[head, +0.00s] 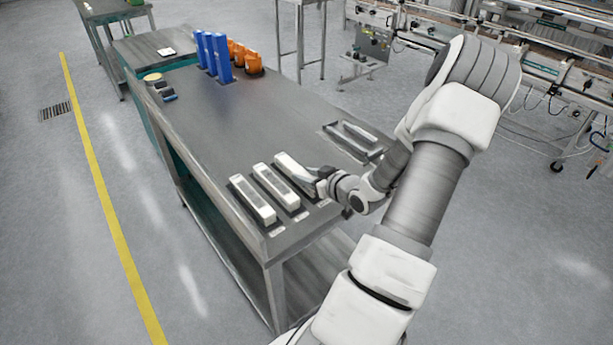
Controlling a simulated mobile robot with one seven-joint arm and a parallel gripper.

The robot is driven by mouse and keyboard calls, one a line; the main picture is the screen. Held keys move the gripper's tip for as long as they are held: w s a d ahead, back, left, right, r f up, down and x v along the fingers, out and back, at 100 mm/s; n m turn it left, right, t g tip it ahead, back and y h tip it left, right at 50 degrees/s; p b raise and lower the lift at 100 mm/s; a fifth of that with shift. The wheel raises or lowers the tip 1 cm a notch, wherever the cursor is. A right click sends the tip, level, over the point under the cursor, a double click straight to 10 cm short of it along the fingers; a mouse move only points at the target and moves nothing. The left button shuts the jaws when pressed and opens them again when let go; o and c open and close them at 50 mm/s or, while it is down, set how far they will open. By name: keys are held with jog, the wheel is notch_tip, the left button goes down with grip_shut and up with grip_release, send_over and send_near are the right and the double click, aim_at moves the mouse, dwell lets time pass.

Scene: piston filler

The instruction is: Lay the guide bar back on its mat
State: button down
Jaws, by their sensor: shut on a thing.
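Three long white bars lie side by side near the front end of the grey table (215,130). The left bar (253,200) and the middle bar (276,186) each lie on a dark mat with a small label at its near end. The third, right-hand bar (293,168) is at my gripper (315,178). My gripper is shut on this bar near its near end. My fingers and wrist hide part of the bar and of the dark surface under it. I cannot tell whether the bar touches its mat or is slightly above it.
A dark tray (333,143) with a light bar in it lies at the table's right edge, behind my wrist. Blue upright blocks (217,58) and orange parts (254,62) stand at the far end, with small dark items (165,92) to their left. The table's middle is clear.

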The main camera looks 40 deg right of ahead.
jog(key=shift+f, duration=0.15)
jog(key=shift+c, duration=2.2)
grip_release()
jog(key=shift+s+r, duration=0.2)
jog(key=shift+r, duration=0.15)
jog(key=p+v, duration=0.1)
jog(key=v, duration=1)
jog(key=shift+s+r, duration=0.1)
jog(key=shift+s, duration=0.2)
